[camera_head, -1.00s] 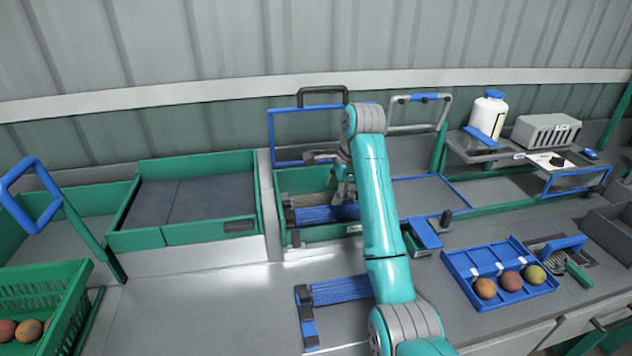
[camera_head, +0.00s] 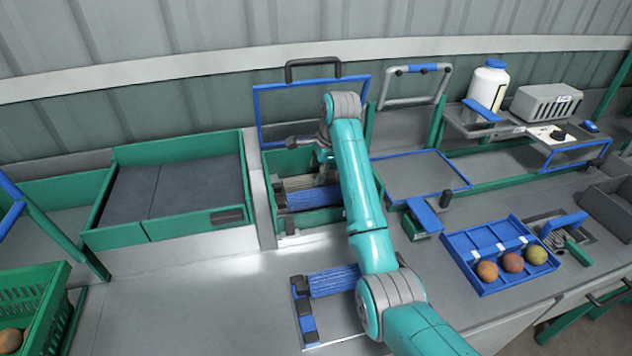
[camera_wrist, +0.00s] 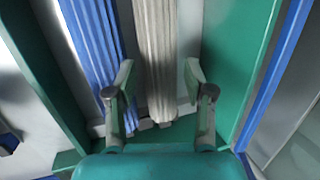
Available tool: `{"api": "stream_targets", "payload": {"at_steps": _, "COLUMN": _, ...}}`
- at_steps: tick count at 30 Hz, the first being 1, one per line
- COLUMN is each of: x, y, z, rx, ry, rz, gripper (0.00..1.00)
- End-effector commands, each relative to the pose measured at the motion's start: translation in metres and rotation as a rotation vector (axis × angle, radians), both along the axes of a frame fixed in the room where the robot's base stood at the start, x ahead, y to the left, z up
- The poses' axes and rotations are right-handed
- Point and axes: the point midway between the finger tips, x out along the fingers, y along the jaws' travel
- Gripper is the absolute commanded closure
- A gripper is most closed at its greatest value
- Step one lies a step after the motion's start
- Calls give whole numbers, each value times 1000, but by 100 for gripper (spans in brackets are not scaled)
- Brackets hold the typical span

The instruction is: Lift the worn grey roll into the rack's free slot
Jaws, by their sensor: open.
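The worn grey roll (camera_wrist: 158,45) is ribbed and pale and lies in an open green bay, beside a blue roll (camera_wrist: 92,40). In the head view the grey roll (camera_head: 297,183) lies behind the blue one (camera_head: 312,198), partly hidden by my arm. My gripper (camera_wrist: 158,82) is open, one finger on each side of the grey roll near its end, with gaps visible. In the head view my gripper (camera_head: 321,170) is over the bay. On the bench a small stand with black holders (camera_head: 306,310) carries another blue roll (camera_head: 335,281); my arm hides its right side. I cannot tell whether it is the rack.
The bay's green walls (camera_wrist: 240,60) stand close on both sides of my gripper. A raised blue-framed lid (camera_head: 262,118) stands behind the bay. A blue tray with fruit (camera_head: 480,285) is at the right, a green crate (camera_head: 40,300) at the left. The bench's middle left (camera_head: 190,300) is clear.

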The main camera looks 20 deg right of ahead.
Motion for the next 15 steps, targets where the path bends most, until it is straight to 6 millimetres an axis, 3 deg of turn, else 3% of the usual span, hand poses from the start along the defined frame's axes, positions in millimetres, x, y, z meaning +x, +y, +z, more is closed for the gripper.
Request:
{"api": "stream_targets", "payload": {"at_steps": 9, "x": 10, "y": 0, "z": -40, "rx": 0, "ry": 3, "rz": 0, "gripper": 47}}
{"api": "stream_targets", "payload": {"at_steps": 15, "x": 12, "y": 0, "z": -43, "rx": 0, "ry": 0, "rz": 0, "gripper": 47}}
